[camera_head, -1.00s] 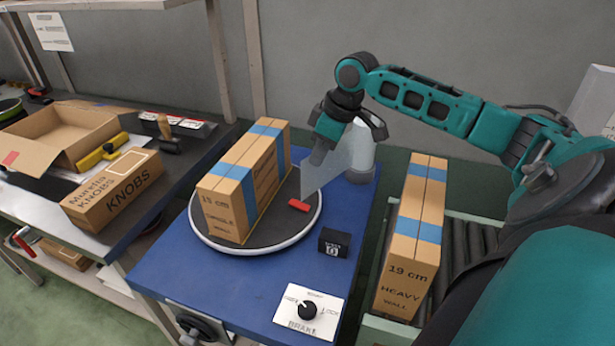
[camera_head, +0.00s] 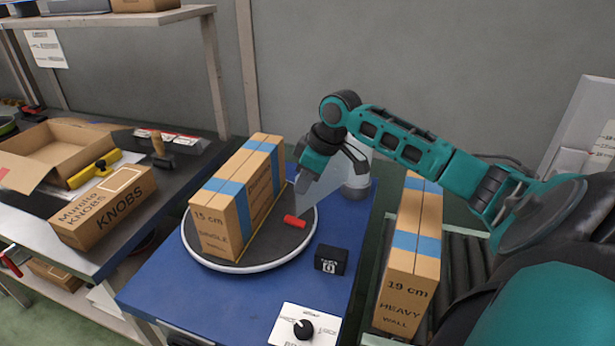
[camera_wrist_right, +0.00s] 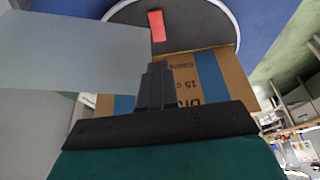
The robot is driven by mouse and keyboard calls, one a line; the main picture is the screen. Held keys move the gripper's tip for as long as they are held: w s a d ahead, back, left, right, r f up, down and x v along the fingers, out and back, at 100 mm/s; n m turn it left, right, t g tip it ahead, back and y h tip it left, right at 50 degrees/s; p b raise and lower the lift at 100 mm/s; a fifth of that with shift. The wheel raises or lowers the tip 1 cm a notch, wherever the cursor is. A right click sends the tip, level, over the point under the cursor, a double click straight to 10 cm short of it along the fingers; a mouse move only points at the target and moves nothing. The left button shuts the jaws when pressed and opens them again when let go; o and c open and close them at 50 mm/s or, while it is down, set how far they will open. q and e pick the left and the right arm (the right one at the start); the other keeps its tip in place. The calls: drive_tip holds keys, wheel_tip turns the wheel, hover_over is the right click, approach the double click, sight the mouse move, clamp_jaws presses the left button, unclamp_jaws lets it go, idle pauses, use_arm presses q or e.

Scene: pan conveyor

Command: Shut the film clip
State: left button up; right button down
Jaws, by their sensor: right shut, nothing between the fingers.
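A small red piece, which looks like the film clip (camera_head: 294,221), lies on the dark turntable (camera_head: 262,249) right of a carton pair marked 15 cm (camera_head: 215,222). It also shows in the wrist view (camera_wrist_right: 157,25), beyond my fingers. I cannot tell whether it is open or shut. A translucent film sheet (camera_head: 320,192) hangs between a pale roll (camera_head: 357,178) and the clip's area; it fills the upper left of the wrist view (camera_wrist_right: 80,50). My right gripper (camera_head: 303,185) is shut and empty, pointing down above the clip, apart from it. My left gripper is out of view.
A black block (camera_head: 330,259) and a brake knob plate (camera_head: 304,328) are on the blue table (camera_head: 190,300). A 19 cm carton pair (camera_head: 411,255) stands on the roller conveyor (camera_head: 462,275) at right. A dark bench at left holds an open box (camera_head: 60,150) and a KNOBS box (camera_head: 108,207).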

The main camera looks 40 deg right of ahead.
sight(289, 218)
drive_tip(key=x, duration=0.6)
drive_tip(key=b+x, duration=0.1)
drive_tip(key=x, duration=0.2)
drive_tip(key=shift+s+d+f, duration=0.1)
drive_tip(key=shift+s+f, duration=0.15)
drive_tip(key=shift+s, duration=0.1)
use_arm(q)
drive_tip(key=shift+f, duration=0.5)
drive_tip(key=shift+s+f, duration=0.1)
